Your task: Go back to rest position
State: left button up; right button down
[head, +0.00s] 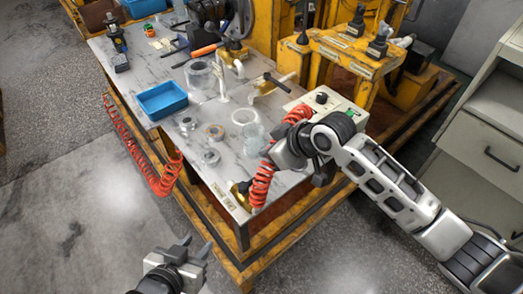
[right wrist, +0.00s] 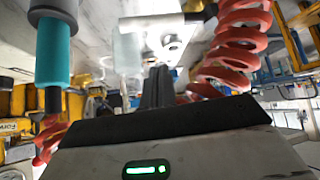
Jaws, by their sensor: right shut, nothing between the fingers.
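My right arm reaches in from the right of the head view, with its wrist (head: 290,150) over the front right part of the grey table (head: 225,160). In the right wrist view my right gripper (right wrist: 158,80) has its dark fingers together, with nothing between them. A red coiled hose (head: 262,185) hangs close by the wrist in the head view. My left gripper (head: 197,243) is at the bottom of the head view, off the table's front edge, over the floor. Its two fingers stand apart and it looks empty.
A blue bin (head: 162,100), a clear jar (head: 200,75), metal rings and tools lie on the table. Another red coiled hose (head: 160,180) hangs at its left side. Yellow machinery (head: 350,50) stands behind, a drawer cabinet (head: 485,150) at right. Floor at left is clear.

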jog(key=s+d+f+m+t+h, duration=0.1)
jog(key=s+d+f+m, duration=0.1)
jog(key=s, duration=0.4)
jog(key=s+d+f+m+t+h, duration=0.1)
jog(key=s+d+f+m+t, duration=0.1)
jog(key=s+d+f, duration=0.3)
jog(key=s+d+f+m+t+h, duration=0.1)
jog(key=s+d+f+m+t, duration=0.1)
jog(key=s+d, duration=0.4)
jog(key=shift+s+d+f+m+h, duration=0.4)
jog(key=shift+s+f+m, duration=0.35)
jog(key=shift+s+m, duration=0.35)
